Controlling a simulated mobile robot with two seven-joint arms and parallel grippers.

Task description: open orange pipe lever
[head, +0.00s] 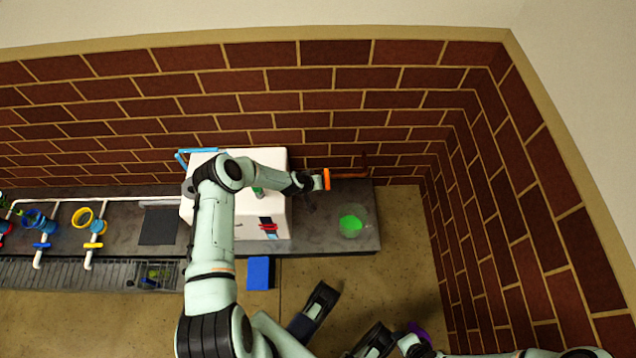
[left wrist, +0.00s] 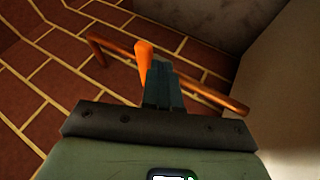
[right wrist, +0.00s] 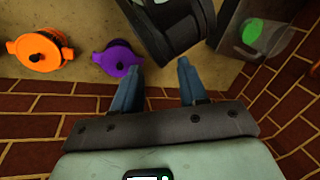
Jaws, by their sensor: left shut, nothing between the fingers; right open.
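The orange lever (head: 327,179) stands on a copper pipe (head: 350,173) along the brick wall, right of the white box. In the left wrist view the lever (left wrist: 145,56) rises beside the fingertips, with the copper pipe (left wrist: 215,93) running behind them. My left gripper (head: 316,183) is shut and empty, close to the lever on its left side in the head view. Whether the fingers touch the lever I cannot tell. My right gripper (right wrist: 157,78) is open and empty, away from the lever, above the floor near a purple pot (right wrist: 119,62).
The white box (head: 275,215) stands on the dark counter (head: 310,238) under my left arm. A clear vessel with green contents (head: 352,222) sits at the counter's right end. White pipes with coloured valves (head: 92,228) are at left. An orange pot (right wrist: 38,50) is near the purple one.

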